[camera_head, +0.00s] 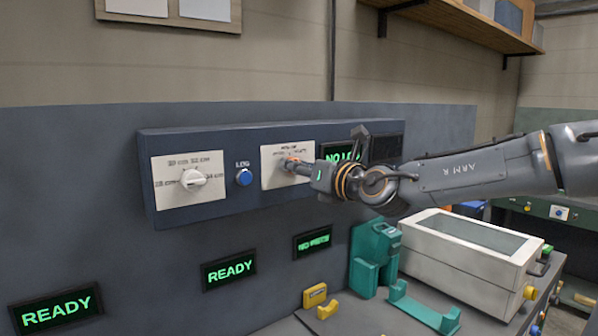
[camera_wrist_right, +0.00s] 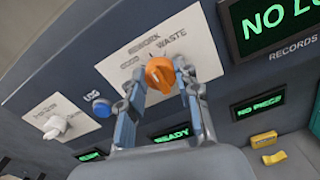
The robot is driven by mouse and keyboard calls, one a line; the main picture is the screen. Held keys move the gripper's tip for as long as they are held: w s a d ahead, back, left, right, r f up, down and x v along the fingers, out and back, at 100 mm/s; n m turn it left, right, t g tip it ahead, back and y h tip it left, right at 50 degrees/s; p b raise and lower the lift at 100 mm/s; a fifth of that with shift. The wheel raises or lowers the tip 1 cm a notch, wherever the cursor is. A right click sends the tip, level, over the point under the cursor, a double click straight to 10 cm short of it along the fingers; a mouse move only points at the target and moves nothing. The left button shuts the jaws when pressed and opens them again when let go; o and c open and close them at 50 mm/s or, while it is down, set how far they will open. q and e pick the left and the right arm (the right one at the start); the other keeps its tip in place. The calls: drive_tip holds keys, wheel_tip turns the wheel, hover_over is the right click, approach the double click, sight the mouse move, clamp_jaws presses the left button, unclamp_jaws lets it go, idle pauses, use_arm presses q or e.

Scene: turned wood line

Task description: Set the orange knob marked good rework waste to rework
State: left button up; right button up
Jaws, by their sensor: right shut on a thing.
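The orange knob (camera_wrist_right: 160,75) sits on a white plate (camera_wrist_right: 190,32) on the dark blue panel. In the right wrist view the plate reads REWORK above the knob and WASTE to the right; a smaller, blurred label is to the left. My right gripper (camera_wrist_right: 157,84) is shut on the knob, one finger on each side. In the head view the right gripper (camera_head: 293,165) reaches the plate from the right and mostly hides the knob. The mark the knob points to cannot be told. My left gripper is not in view.
A white knob (camera_head: 193,180) and a blue LOG button (camera_head: 244,177) are left of the plate. A green-lettered display (camera_head: 338,153) is close on the right, partly behind my right arm. Below are a teal holder (camera_head: 372,255), yellow blocks (camera_head: 315,295) and a white box (camera_head: 465,255).

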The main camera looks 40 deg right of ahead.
idle(0.3)
drive_tip(key=o, duration=1.2)
drive_tip(key=shift+c, duration=0.2)
drive_tip(key=shift+s, duration=0.1)
drive_tip(key=s+a, duration=0.1)
drive_tip(key=s, duration=1)
drive_tip(key=shift+s+a, duration=0.15)
drive_tip(key=shift+s, duration=0.2)
